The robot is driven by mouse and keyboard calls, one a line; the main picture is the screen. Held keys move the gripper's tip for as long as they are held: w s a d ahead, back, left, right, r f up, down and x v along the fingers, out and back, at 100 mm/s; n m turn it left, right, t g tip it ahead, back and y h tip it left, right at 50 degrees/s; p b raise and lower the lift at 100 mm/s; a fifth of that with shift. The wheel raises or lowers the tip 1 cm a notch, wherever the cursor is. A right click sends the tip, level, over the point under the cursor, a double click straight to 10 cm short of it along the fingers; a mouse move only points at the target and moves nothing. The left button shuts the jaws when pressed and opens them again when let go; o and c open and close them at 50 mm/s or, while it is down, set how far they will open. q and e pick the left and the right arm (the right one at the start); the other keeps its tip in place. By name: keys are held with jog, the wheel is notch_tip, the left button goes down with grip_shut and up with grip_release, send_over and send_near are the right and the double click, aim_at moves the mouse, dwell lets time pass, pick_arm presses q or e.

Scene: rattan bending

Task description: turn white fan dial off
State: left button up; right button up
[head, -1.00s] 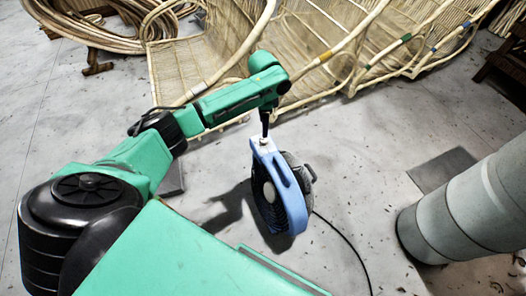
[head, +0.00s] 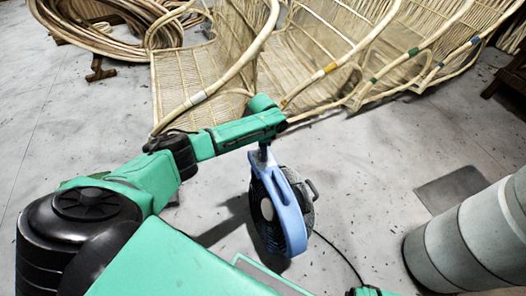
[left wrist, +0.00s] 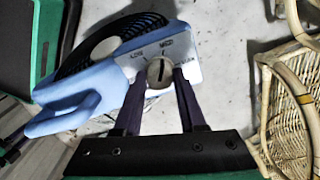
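A blue fan (head: 292,213) with a dark grille stands on the floor in the head view. In the left wrist view the fan (left wrist: 90,80) is tilted across the upper left. Its white dial (left wrist: 158,72) has a dark slot, with LOW and MED printed around it and a third label partly hidden. My left gripper (head: 264,152) is at the top of the fan. In the left wrist view, the left gripper's two dark fingers (left wrist: 160,82) are apart, one on each side of the dial. I cannot tell whether they touch it.
Woven rattan frames (head: 330,60) stand behind the fan, with coiled rattan (head: 110,20) at the back left. A grey cylinder (head: 470,235) is at the right. A black cable (head: 340,252) runs from the fan. Floor right of the fan is mostly clear.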

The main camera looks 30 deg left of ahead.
pick_arm(q)
grip_shut()
